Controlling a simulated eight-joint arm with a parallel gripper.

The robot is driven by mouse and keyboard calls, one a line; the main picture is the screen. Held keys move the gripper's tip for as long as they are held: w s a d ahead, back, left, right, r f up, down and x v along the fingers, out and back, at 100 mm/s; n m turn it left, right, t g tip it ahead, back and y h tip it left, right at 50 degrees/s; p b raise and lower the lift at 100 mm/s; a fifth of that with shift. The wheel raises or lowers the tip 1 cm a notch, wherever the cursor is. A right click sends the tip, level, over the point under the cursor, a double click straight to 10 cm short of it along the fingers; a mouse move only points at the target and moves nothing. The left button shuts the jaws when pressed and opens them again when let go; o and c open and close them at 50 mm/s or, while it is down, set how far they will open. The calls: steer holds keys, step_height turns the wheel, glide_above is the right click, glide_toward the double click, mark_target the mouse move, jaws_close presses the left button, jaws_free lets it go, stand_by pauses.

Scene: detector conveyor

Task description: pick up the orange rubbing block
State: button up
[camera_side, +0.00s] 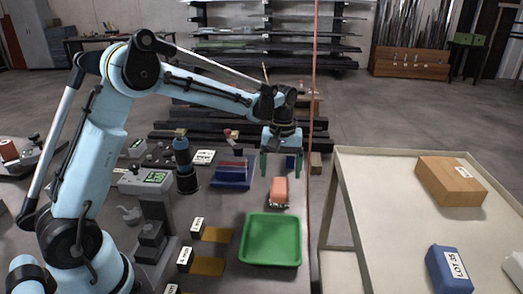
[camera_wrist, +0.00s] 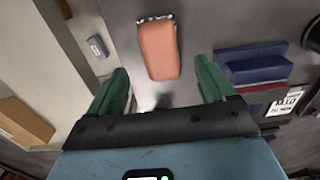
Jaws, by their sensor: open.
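The orange rubbing block (camera_side: 279,191) lies on the dark bench top, behind the green tray (camera_side: 246,253) in the side view. In the wrist view the orange block (camera_wrist: 159,49) lies ahead of the gap between the green fingers, slightly tilted in the picture, with a pale rough edge at its far end. My gripper (camera_side: 276,170) hangs with its fingers pointing down, above the bench and near the block. In the wrist view my gripper (camera_wrist: 164,88) is open, with nothing between its fingers.
A blue rack (camera_side: 231,172) holding blue and red pieces stands left of the block. Yellow-brown pads (camera_side: 215,234) with white labels lie left of the tray. A pale table (camera_side: 400,205) at the right carries a cardboard box (camera_side: 450,182) and a blue box (camera_side: 447,270).

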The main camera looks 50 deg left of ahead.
mark_target(280, 185)
steer(key=shift+f, duration=3.15)
steer(key=c, duration=1.1)
steer(key=shift+r, duration=0.1)
steer(key=shift+r, duration=0.4)
steer(key=r, duration=0.3)
steer(key=shift+s+d+r, duration=0.15)
steer(key=shift+d+r, duration=0.25)
steer(key=s+d+r, duration=0.1)
steer(key=d+r, duration=0.1)
steer(key=d, duration=0.1)
steer(key=s+d+r, duration=0.2)
steer(key=d, duration=0.1)
steer(key=s+d+r, duration=0.1)
steer(key=d+r, duration=0.1)
steer(key=d, duration=0.1)
steer(key=shift+s+d+r, duration=0.15)
steer(key=shift+s+d, duration=0.15)
steer(key=shift+d, duration=0.05)
